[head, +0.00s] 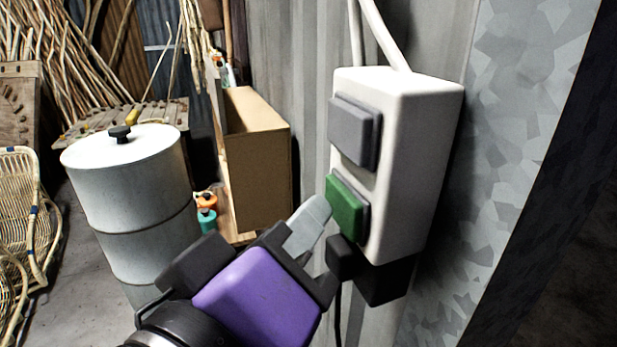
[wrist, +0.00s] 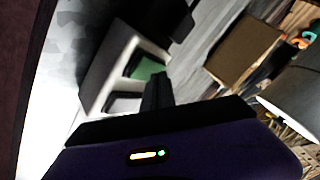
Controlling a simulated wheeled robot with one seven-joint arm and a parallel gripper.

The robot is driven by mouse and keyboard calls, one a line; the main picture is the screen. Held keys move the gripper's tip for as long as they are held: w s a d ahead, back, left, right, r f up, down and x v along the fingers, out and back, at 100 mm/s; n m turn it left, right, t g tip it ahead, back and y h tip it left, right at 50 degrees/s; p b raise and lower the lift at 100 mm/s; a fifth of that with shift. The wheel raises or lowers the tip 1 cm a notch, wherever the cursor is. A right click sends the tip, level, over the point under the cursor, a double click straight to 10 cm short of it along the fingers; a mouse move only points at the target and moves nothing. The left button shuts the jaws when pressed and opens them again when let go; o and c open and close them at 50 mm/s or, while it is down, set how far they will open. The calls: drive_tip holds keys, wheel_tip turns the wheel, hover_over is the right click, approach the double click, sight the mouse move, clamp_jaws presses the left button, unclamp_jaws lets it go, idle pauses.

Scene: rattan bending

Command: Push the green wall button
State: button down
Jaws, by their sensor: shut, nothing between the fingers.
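The green button (head: 345,207) is the lower of two square buttons on a white wall box (head: 419,165). A grey button (head: 353,130) sits above it. My gripper (head: 316,215), with a purple body, is shut and empty just left of the green button in the head view. Its grey fingertips are very near the button's left edge; I cannot tell if they touch it. In the wrist view the green button (wrist: 146,68) shows on the white box (wrist: 107,72), beyond the dark fingers (wrist: 157,90).
White conduits (head: 381,35) run up from the box, on a corrugated metal wall. A black block (head: 384,283) is below the box. A brown cabinet (head: 262,165), a metal drum (head: 131,195) and a rattan chair (head: 25,210) stand to the left. Grey floor shows between chair and drum.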

drive_tip(key=shift+s+a, duration=0.3)
drive_tip(key=shift+a, duration=0.65)
drive_tip(key=shift+s+a, duration=0.25)
drive_tip(key=shift+a, duration=0.7)
drive_tip(key=shift+s+a, duration=0.3)
drive_tip(key=shift+a, duration=0.65)
